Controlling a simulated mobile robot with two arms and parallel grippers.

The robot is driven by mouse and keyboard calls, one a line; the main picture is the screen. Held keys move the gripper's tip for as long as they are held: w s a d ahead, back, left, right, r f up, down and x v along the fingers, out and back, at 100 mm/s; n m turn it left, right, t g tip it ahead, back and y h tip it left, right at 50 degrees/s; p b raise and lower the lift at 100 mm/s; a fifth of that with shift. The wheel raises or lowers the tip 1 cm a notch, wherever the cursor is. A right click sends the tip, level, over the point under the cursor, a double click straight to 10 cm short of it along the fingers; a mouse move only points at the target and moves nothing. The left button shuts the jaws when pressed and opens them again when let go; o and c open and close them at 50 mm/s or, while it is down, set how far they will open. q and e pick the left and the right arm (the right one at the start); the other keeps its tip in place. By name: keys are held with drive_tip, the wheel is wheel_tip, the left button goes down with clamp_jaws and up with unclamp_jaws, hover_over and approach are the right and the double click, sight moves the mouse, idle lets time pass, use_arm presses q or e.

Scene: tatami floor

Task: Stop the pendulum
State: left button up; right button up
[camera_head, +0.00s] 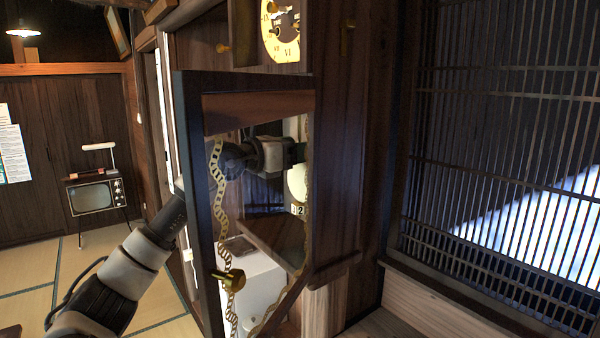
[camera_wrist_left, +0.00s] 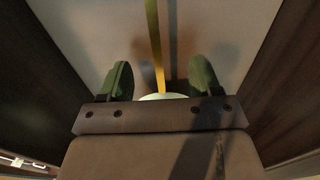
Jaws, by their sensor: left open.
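The wall clock's dial (camera_head: 281,30) shows at the top of the head view. Its framed glass door (camera_head: 190,150) stands open below, and I see the case through the pane. The pendulum's pale round bob (camera_head: 297,182) hangs in the case. My left gripper (camera_head: 296,152) reaches into the case, close to the bob. In the left wrist view the yellow pendulum rod (camera_wrist_left: 155,45) runs down between the green fingertips of my open left gripper (camera_wrist_left: 160,78), with gaps on both sides. The bob (camera_wrist_left: 160,96) is mostly hidden behind the gripper body. My right gripper is out of view.
The door has a brass knob (camera_head: 229,280) and gold trim. Case walls stand close on both sides in the wrist view. A lattice screen (camera_head: 500,150) is at right. A small television (camera_head: 95,194) stands far left on open tatami floor (camera_head: 35,285).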

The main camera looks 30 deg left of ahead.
use_arm(q)
drive_tip(key=b+v, duration=0.5)
drive_tip(key=v, duration=0.4)
idle(0.4)
idle(0.5)
